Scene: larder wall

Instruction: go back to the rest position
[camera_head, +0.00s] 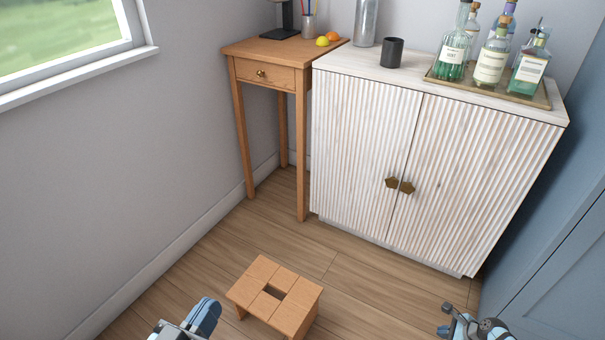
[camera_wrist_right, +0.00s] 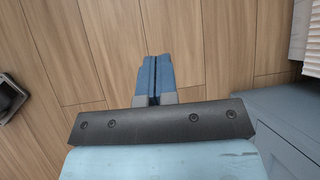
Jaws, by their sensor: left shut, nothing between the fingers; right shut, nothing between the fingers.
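My left gripper (camera_head: 205,318) shows at the bottom of the head view, left of the wooden stool. Its blue fingers are together with nothing between them. My right gripper (camera_head: 447,325) is at the bottom right of the head view, over the floor in front of the white cabinet. In the right wrist view its blue fingers (camera_wrist_right: 153,80) are closed against each other and empty, above bare floorboards. Neither gripper touches any object that I can see.
A low wooden stool (camera_head: 262,280) stands on the floor between my grippers. A ribbed white cabinet (camera_head: 365,150) with both doors shut carries bottles on a tray (camera_head: 545,97) and a dark cup (camera_head: 392,52). A small wooden table (camera_head: 268,76) stands left; a blue panelled front (camera_head: 560,270) is right.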

